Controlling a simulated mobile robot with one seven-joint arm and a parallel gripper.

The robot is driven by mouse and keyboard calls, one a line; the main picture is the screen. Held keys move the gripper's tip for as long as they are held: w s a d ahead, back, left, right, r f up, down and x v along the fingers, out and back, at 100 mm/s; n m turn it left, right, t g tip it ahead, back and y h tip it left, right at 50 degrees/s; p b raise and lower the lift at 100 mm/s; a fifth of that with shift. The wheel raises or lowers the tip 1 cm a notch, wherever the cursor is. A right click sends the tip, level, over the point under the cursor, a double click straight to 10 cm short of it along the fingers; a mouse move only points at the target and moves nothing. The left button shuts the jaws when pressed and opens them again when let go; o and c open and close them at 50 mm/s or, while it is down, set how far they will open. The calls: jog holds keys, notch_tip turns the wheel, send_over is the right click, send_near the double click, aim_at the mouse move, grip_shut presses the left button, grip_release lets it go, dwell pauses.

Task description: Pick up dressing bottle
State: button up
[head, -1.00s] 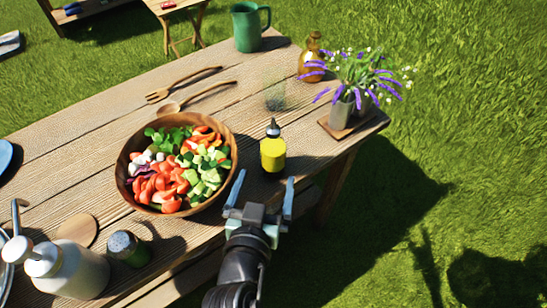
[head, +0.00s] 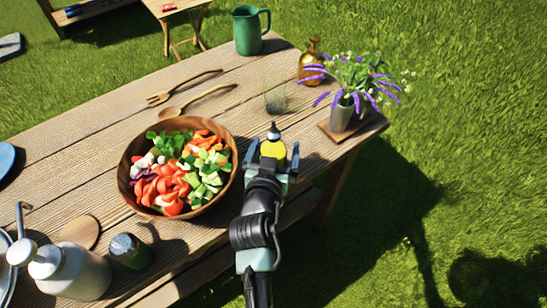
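The dressing bottle (head: 273,148), yellow with a dark nozzle, stands upright on the wooden table near its front edge, right of the salad bowl. My gripper (head: 274,153) is at the bottle, with one finger on its left and one on its right. The fingers look open, with a small gap on each side of the bottle. The bottle's lower part is hidden behind my gripper.
The wooden salad bowl (head: 131,194) is close on the left. A clear glass (head: 275,97) stands behind the bottle. A lavender pot (head: 341,117) and amber bottle (head: 311,64) are at the right. A white pump bottle (head: 80,275) is front left.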

jog(key=shift+w, duration=0.15)
grip_shut()
dwell(0.4)
